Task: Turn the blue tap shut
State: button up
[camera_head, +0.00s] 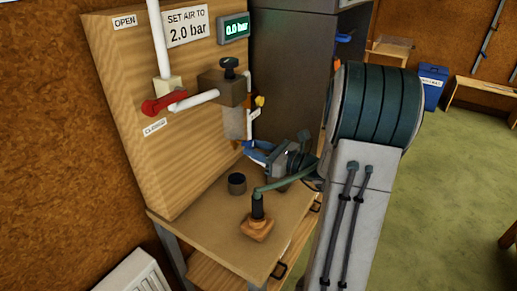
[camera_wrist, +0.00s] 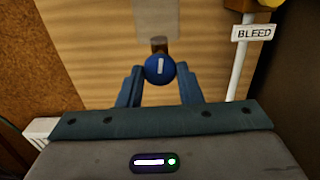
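The blue tap (camera_wrist: 160,69) is a round knob with a white bar mark that stands nearly upright. It sits at the end of a short brown stem below a pale bowl, in front of the wooden panel. My gripper (camera_wrist: 160,88) is open, with one blue finger on each side of the tap and a narrow gap at each side. In the head view my gripper (camera_head: 262,151) is at the panel under the pale bowl (camera_head: 234,123). The tap itself cannot be told apart from the blue fingers there.
The panel (camera_head: 130,90) carries a red lever (camera_head: 162,103), a regulator with a black knob (camera_head: 228,68) and a display (camera_head: 234,28) reading 0.0 bar. A white pipe with a BLEED label (camera_wrist: 254,32) stands right of my gripper. A bench (camera_head: 200,215) lies below.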

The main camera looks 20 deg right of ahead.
jog(key=shift+r, duration=0.1)
jog(key=shift+m+p, duration=0.4)
jog(key=shift+p, duration=0.05)
jog(key=m+p, duration=0.2)
jog(key=p, duration=0.1)
jog(key=shift+r+m, duration=0.2)
jog(key=shift+m, duration=0.1)
jog(key=m+p, duration=0.5)
jog(key=p, duration=0.1)
jog(key=shift+m, duration=0.3)
jog(key=m+p, duration=0.2)
jog(key=m, duration=0.1)
jog(key=shift+f, duration=0.1)
jog(key=shift+m, duration=1.7)
